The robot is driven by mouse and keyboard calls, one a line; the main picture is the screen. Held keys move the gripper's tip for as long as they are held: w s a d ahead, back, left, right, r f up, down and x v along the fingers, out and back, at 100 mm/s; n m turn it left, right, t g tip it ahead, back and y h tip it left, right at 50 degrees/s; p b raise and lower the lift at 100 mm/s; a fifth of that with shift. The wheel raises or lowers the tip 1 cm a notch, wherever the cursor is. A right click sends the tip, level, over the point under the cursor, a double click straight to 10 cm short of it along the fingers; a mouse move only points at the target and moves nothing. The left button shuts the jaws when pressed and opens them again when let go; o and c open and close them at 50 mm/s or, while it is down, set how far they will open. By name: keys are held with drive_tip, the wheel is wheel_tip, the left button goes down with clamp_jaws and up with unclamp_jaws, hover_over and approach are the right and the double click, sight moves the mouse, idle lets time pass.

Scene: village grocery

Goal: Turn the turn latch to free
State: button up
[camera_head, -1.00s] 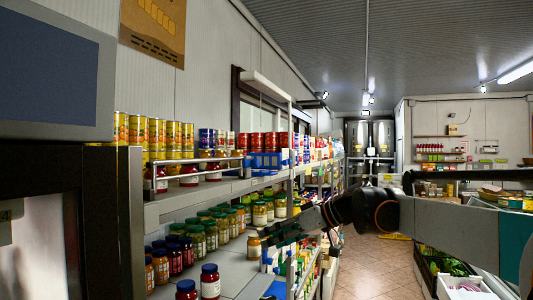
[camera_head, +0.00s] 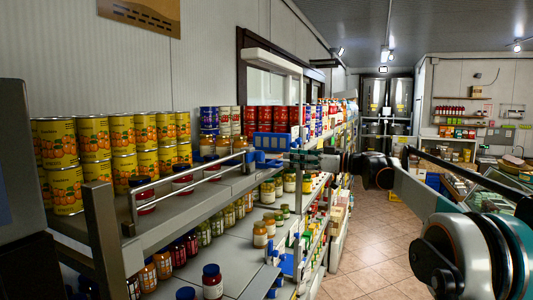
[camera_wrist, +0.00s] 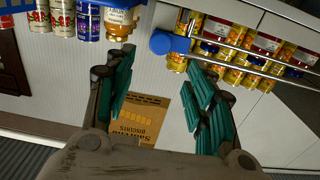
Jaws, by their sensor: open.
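A blue part (camera_head: 270,142) sits at the far end of the metal guard rail (camera_head: 200,180) along the upper shelf; it looks like the turn latch. In the wrist view a blue rounded knob (camera_wrist: 163,42) stands at the end of the rail's bars. My gripper (camera_head: 294,158) is close to the blue part in the head view, on its right. In the wrist view my gripper (camera_wrist: 162,68) has its teal fingers spread, with the knob beyond the gap between them. Nothing is held. The head view does not clearly show the latch's angle.
Yellow cans (camera_head: 92,140) stand behind the rail, and jars (camera_head: 212,280) fill the lower shelf. Red cans (camera_head: 265,119) stand just behind the blue part. The tiled aisle floor (camera_head: 365,255) at the right is clear.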

sight(263, 156)
drive_tip(key=p+x, duration=0.2)
drive_tip(key=x, duration=0.8)
drive_tip(key=shift+w+a+f+p, duration=0.1)
drive_tip(key=shift+w+a+p, duration=0.05)
drive_tip(key=shift+a+p, duration=0.25)
drive_tip(key=c, duration=1)
